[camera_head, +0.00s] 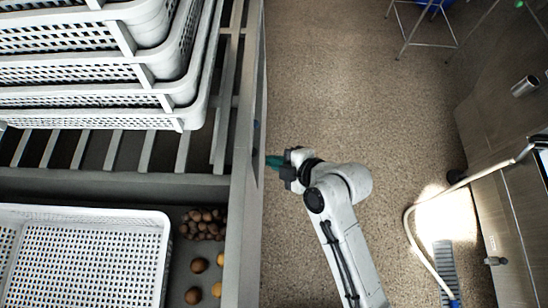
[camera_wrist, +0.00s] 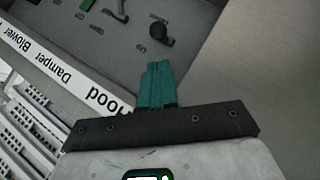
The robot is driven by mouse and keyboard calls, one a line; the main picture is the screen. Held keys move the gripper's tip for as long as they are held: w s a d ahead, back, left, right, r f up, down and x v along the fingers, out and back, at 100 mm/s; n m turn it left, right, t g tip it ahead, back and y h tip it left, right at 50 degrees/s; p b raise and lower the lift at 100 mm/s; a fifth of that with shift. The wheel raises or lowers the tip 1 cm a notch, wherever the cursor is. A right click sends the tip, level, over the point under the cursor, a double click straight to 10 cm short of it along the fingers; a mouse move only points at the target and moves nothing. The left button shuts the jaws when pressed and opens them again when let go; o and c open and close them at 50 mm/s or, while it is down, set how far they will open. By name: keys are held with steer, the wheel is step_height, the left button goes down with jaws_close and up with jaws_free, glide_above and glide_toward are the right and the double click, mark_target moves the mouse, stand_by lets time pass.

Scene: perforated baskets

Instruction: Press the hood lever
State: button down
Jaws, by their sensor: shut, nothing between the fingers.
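The hood lever (camera_wrist: 159,35), dark with a rounded knob, sticks out of a grey panel (camera_wrist: 125,50) in the wrist view. It is the lever nearest the white strip's "Hood" label (camera_wrist: 110,101). My gripper (camera_wrist: 158,66) has its teal fingers shut together and empty. In the wrist picture the fingertips are just below the lever, with a visible gap. In the head view my gripper (camera_head: 271,161) is beside the right side of the slatted frame; the panel and lever cannot be made out there.
Stacked white perforated baskets (camera_head: 150,75) stand on the slatted frame (camera_head: 120,185). A lower white basket (camera_head: 90,215) sits beside brown round items (camera_head: 203,224). Open floor (camera_head: 350,80) lies to the right. A pale hose (camera_head: 408,220) runs by the right cabinet.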

steer(key=x, duration=0.7)
steer(key=shift+w+a, duration=0.15)
steer(key=shift+w, duration=0.05)
steer(key=shift+f+b, duration=0.25)
steer(key=shift+b, duration=0.1)
